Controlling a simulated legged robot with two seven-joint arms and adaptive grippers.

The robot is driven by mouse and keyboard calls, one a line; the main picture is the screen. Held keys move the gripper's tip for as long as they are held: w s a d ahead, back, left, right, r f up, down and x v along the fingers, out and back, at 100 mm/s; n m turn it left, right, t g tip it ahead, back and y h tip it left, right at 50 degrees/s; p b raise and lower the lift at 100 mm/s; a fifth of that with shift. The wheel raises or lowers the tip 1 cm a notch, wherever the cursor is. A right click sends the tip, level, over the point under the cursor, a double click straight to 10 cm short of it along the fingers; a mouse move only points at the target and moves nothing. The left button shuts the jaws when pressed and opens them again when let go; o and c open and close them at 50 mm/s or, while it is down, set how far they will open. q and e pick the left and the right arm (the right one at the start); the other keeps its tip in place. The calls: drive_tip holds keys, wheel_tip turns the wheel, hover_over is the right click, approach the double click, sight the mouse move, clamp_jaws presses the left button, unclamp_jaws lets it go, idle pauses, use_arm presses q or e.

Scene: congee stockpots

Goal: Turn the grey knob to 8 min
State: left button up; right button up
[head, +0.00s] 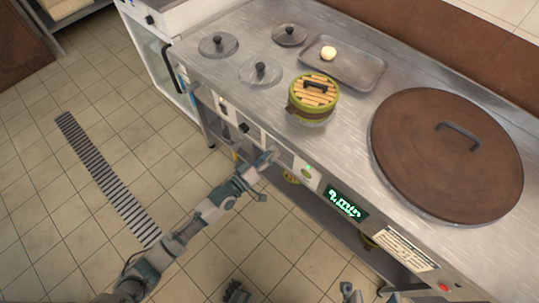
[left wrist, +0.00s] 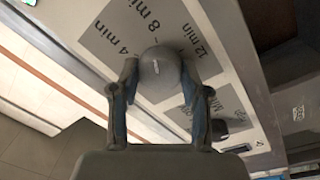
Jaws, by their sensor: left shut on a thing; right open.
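The grey knob (left wrist: 160,80) is round, with a short pale slanted mark on its face, in the middle of the left wrist view. Around it a grey dial plate (left wrist: 100,30) reads 4 min on the left, 8 min above and 12 min on the right. I cannot tell exactly which label the mark meets. My left gripper (left wrist: 160,84) is shut on the knob, one finger on each side. In the head view my left gripper (head: 262,164) is at the counter's front panel and hides the knob. My right gripper (head: 292,293) is open at the bottom edge, partly cut off.
The steel counter (head: 235,100) carries several lidded pots, a bamboo-lidded steamer (head: 313,95), a tray (head: 362,72) and a large brown lid (head: 447,150). A green-lit display (head: 346,204) is right of my left gripper. Tiled floor lies open in front.

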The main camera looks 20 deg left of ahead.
use_arm(q)
drive_tip(key=shift+s+d+f, duration=0.1)
drive_tip(key=shift+s+f, duration=0.05)
drive_tip(key=shift+f, duration=0.5)
drive_tip(key=o, duration=1)
drive_tip(key=shift+o, duration=0.7)
drive_tip(key=shift+r, duration=0.3)
drive_tip(key=v, duration=1.1)
drive_tip(key=shift+s+a, duration=0.3)
drive_tip(key=shift+f, duration=0.1)
